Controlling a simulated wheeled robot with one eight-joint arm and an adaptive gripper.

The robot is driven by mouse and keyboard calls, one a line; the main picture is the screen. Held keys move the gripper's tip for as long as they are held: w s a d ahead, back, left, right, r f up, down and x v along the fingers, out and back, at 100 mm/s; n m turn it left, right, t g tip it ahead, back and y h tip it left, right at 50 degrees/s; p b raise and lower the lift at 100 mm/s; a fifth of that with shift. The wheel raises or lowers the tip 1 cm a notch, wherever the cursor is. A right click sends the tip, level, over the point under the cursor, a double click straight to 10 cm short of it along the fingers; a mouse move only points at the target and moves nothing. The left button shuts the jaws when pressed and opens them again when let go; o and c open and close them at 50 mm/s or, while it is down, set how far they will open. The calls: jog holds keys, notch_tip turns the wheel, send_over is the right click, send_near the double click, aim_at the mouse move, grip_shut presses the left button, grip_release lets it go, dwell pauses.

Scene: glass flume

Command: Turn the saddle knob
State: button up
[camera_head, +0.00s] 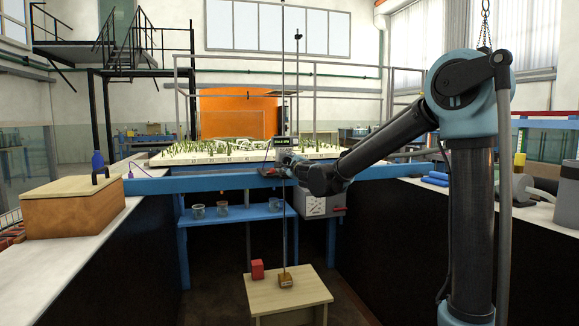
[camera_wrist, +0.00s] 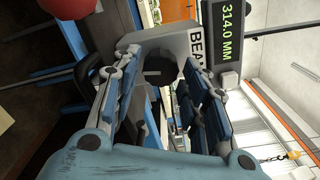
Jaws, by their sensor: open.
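In the wrist view, a dark round knob (camera_wrist: 160,66) shows on a pale grey housing (camera_wrist: 150,38) with partly visible lettering "BEA". A display (camera_wrist: 226,28) beside it reads 314.0 MM in green. My gripper (camera_wrist: 154,78) is open, with its two fingers on either side of the knob in the picture; I cannot tell whether they touch it. In the head view, my gripper (camera_head: 286,165) is small, just below the display (camera_head: 282,141) at the blue beam (camera_head: 210,184). My own arm and gripper hide the knob there.
A thin vertical rod (camera_head: 284,235) runs down to a wooden block on a low table (camera_head: 262,298), next to a red block (camera_head: 257,269). A wooden box (camera_head: 75,207) stands on the left ledge.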

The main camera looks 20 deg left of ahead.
jog(key=shift+x, duration=0.8)
jog(key=c, duration=0.8)
jog(key=o, duration=0.8)
